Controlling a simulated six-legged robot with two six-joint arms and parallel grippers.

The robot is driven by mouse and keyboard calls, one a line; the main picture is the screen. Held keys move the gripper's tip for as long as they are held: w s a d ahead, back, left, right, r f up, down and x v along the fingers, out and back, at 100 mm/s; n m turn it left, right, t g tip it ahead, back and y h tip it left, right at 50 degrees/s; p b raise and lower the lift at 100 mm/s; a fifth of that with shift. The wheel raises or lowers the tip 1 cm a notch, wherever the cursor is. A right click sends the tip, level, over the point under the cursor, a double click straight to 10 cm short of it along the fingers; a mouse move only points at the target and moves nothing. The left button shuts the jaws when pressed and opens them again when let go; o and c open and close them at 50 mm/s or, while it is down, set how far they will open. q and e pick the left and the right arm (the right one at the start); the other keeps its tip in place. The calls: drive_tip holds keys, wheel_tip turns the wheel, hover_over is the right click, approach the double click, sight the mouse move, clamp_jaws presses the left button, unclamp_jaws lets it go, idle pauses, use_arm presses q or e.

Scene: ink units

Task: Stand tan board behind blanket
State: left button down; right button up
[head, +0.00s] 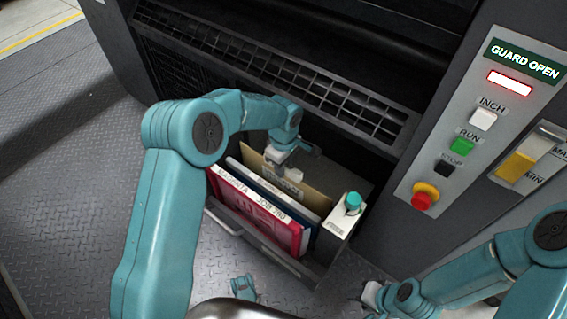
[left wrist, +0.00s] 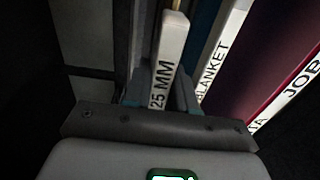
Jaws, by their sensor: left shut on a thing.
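The tan board (head: 255,166) stands in an open bin, behind the blue blanket folder (head: 250,176). My left gripper (head: 283,164) is at the board's upper edge. In the left wrist view, my left gripper (left wrist: 163,92) is shut on the board's white strip marked "25 MM" (left wrist: 168,62). The blanket's white spine (left wrist: 222,52) runs beside it, a little apart. The board's lower edge is hidden, so I cannot tell if it touches the bin floor. My right gripper (head: 373,296) is low at the right, outside the bin; its jaws are too small to read.
A red folder (head: 255,212) marked "MAGENTA JOB" stands in front of the blanket. A pale box with a teal knob (head: 352,203) stands at the bin's right end. The press grille (head: 290,78) is close behind. A button panel (head: 470,130) rises at right.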

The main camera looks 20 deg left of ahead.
use_arm(q)
drive_tip(key=shift+f, duration=0.35)
drive_tip(key=shift+f+b, duration=0.35)
idle(0.4)
drive_tip(key=c, duration=0.8)
unclamp_jaws()
drive_tip(key=shift+c, duration=0.2)
drive_tip(key=shift+r, duration=0.25)
wheel_tip(320, 180, up, 16)
drive_tip(key=p, duration=0.6)
